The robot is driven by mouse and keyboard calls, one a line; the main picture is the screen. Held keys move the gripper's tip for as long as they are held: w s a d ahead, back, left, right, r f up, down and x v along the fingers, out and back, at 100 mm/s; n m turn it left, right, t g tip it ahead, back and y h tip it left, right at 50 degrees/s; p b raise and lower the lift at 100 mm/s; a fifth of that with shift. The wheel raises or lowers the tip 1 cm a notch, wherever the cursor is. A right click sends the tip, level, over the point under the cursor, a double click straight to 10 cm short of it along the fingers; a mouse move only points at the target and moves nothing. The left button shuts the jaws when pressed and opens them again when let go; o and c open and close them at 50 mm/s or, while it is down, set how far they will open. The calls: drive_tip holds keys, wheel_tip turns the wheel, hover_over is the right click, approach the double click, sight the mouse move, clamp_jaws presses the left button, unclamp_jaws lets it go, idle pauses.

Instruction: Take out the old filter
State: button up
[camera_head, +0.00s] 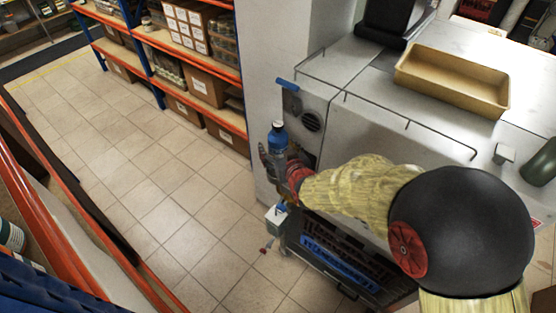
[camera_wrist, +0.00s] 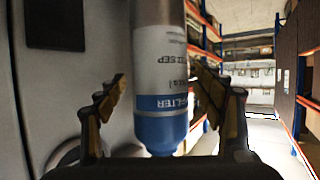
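The filter (camera_head: 278,138) is an upright blue-capped canister in front of the left side of the grey machine (camera_head: 345,115). In the wrist view the filter (camera_wrist: 160,75) appears as a pale cylinder with a blue end and upside-down lettering, "FILTER" among it. My gripper (camera_head: 276,160) is at the filter, low on its body in the head view. In the wrist view my gripper's fingers (camera_wrist: 158,90) stand on both sides of the canister. A narrow gap shows at the left finger; contact at the right cannot be told. The filter's lower end is hidden by my gripper.
A tan tray (camera_head: 453,78) sits on the machine's top, with thin rails nearby. Shelves with cartons (camera_head: 205,85) stand at the back, another rack at left. The tiled floor (camera_head: 165,190) between is clear.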

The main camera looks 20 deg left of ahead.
drive_tip(key=shift+c, duration=1.3)
drive_tip(key=c, duration=1.5)
drive_tip(key=shift+w+r, duration=0.1)
drive_tip(key=shift+r, duration=0.05)
